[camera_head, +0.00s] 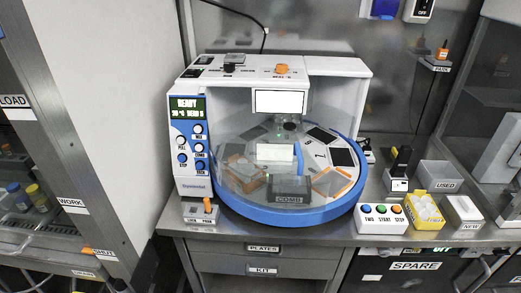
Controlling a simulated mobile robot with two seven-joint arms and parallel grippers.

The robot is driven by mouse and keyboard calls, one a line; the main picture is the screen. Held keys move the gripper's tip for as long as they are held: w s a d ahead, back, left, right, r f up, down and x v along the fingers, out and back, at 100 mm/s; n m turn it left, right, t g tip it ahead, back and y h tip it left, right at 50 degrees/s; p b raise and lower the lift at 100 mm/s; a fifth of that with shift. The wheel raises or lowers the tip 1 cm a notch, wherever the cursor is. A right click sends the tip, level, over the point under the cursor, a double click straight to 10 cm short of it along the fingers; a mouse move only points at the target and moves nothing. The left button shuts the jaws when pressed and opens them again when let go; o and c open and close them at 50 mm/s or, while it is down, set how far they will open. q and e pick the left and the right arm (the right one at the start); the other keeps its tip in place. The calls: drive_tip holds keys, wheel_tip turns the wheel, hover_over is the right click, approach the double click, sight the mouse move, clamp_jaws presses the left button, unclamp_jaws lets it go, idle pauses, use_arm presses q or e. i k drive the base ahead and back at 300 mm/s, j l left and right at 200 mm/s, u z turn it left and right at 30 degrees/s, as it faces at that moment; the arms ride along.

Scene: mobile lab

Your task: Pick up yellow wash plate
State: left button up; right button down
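I cannot make out a thing that is clearly the yellow wash plate. The white and blue machine (181,187) has a round blue-rimmed carousel (291,217) with several plates or slots under a clear cover. Some slots near the front right have orange edges, and one dark block is marked COMB (291,198). A yellow box (422,223) holding white rounded items stands on the counter to the right of the machine. Neither of my grippers shows in the head view.
A control box with TWO, START and STOP buttons (382,220) stands beside the carousel. Drawers labelled PLATES (263,248) and KIT (262,270) are below. A framed cabinet stands at left.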

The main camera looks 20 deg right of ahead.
sight(424, 214)
drive_tip(key=z, duration=2)
drive_tip(key=i+l+u, duration=0.4)
drive_tip(key=l+u, duration=0.25)
